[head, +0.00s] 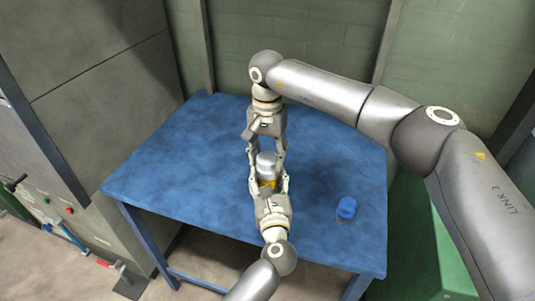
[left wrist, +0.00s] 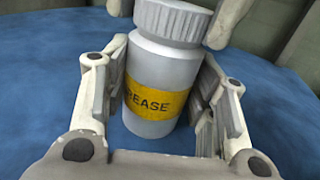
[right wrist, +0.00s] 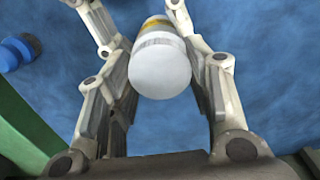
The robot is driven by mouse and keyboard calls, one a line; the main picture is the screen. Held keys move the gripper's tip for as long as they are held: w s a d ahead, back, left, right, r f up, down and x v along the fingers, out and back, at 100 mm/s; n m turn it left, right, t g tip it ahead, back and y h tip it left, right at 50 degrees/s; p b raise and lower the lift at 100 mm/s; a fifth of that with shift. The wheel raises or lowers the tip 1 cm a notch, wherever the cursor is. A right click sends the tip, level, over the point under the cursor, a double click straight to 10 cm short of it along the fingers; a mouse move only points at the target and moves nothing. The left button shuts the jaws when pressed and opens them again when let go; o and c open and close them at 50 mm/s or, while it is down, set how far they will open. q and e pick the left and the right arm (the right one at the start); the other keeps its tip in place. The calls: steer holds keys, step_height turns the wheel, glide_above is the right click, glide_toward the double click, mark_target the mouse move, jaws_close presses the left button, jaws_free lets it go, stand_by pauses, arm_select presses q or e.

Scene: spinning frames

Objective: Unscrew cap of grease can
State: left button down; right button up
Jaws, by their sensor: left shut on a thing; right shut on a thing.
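My left gripper (head: 268,187) is shut on the can's body from the near side, one finger on each side. My right gripper (head: 266,148) reaches down from the far side and is shut on the cap, whose top (right wrist: 160,68) shows between its fingers in the right wrist view. The contact at the cap's sides is partly hidden.
A small blue capped container (head: 346,208) stands on the table to the right of the can. A grey cabinet (head: 100,100) is at the left and a green one (head: 450,245) at the right. The left part of the table is clear.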

mark_target(267, 158)
steer(key=shift+r, duration=0.2)
steer(key=shift+r, duration=0.9)
steer(key=shift+r, duration=0.1)
steer(key=shift+r, duration=1.95)
arm_select(q)
steer(key=c, duration=0.5)
jaws_free()
